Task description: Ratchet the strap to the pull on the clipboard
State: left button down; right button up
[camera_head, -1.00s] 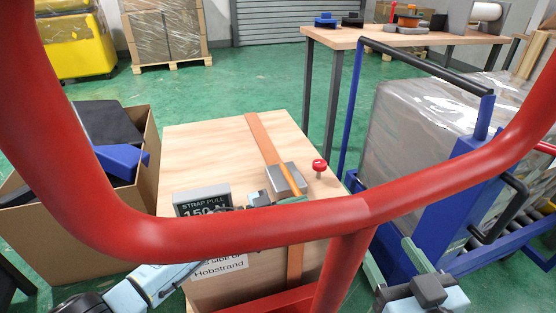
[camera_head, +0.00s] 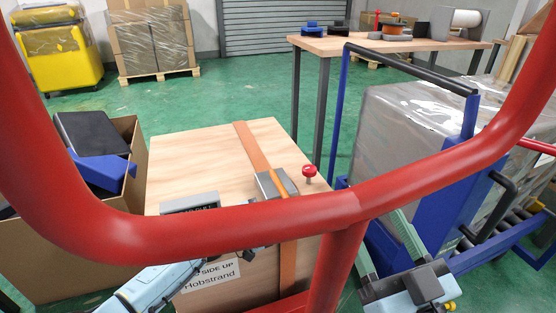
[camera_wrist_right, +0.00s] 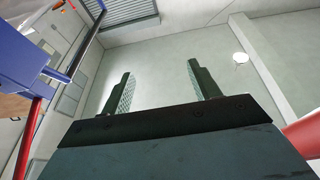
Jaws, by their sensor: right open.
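The orange strap (camera_head: 252,147) runs over the top of a wooden crate (camera_head: 190,160) and down its front. The grey ratchet (camera_head: 277,183) sits on the strap near the crate's front edge. A grey strap-pull display (camera_head: 190,203) stands to its left, its reading mostly hidden by a red bar. I cannot make out the clipboard. My left gripper is mostly hidden behind the red bar near the ratchet; its wrist (camera_head: 255,249) shows just below, and contact cannot be told. My right gripper (camera_head: 388,247) is open and empty, right of the crate; its spread fingers show in the wrist view (camera_wrist_right: 161,85).
A red bar (camera_head: 240,232) crosses the foreground. A red knob (camera_head: 309,171) stands right of the ratchet. A cardboard box (camera_head: 60,245) with blue and black items is on the left. A blue-framed cart (camera_head: 450,180) with a wrapped load is on the right. A workbench (camera_head: 390,46) stands behind.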

pick_arm(q)
jog(key=shift+s+f, duration=0.15)
jog(key=shift+f, duration=0.35)
pick_arm(e)
notch_tip(320, 180, down, 8)
jog(key=d+g+h+p, duration=0.2)
jog(key=g, duration=0.4)
pick_arm(q)
notch_tip(320, 180, up, 5)
jog(key=p, duration=0.3)
jog(key=p+v, duration=0.2)
jog(key=v, duration=0.7)
pick_arm(e)
jog(key=s+d+f+m+g+h, duration=0.1)
jog(key=s+d+f+g+h, duration=0.3)
jog(key=s+f+g, duration=0.7)
notch_tip(320, 180, down, 2)
jog(key=shift+s+d+f+g, duration=0.25)
jog(key=shift+s+d, duration=0.5)
jog(key=shift+d, duration=0.45)
jog(key=shift+r, duration=0.1)
